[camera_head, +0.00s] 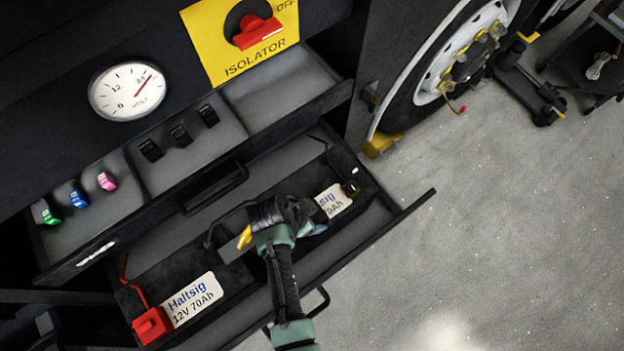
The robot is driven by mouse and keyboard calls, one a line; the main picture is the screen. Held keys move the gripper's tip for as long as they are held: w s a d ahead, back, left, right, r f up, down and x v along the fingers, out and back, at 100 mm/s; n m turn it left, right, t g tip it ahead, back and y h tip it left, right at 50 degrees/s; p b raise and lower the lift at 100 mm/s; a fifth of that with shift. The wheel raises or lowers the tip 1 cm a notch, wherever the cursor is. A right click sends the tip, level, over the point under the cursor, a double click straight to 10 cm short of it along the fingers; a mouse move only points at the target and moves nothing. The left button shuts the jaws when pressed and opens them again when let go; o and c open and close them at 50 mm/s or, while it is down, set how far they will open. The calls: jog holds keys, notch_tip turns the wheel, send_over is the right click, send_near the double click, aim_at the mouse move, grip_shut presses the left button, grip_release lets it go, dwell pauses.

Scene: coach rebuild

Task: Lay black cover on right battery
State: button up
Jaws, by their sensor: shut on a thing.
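The right battery (335,201) lies in the lower drawer, mostly hidden by my arm; part of its white label shows. My gripper (244,238) is over the middle of the drawer, between the two battery labels, with a yellow part showing on its left. It is shut on a dark, flat piece (234,249) that looks like the black cover, though the grip itself is hardly visible. The piece is left of the right battery's label. Whether it touches anything below cannot be told.
The left battery (193,299) has a red cover (152,325) at its left end. A black cable (211,236) loops beside my gripper. The upper drawer (290,79) with switches and coloured fuses overhangs behind. The lower drawer's front wall (385,234) is close.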

jog(key=shift+f, duration=0.2)
jog(key=o, duration=1.3)
jog(key=v, duration=1.2)
jog(key=shift+d+r+p, duration=0.1)
jog(key=shift+r+p, duration=0.15)
jog(key=shift+p, duration=0.05)
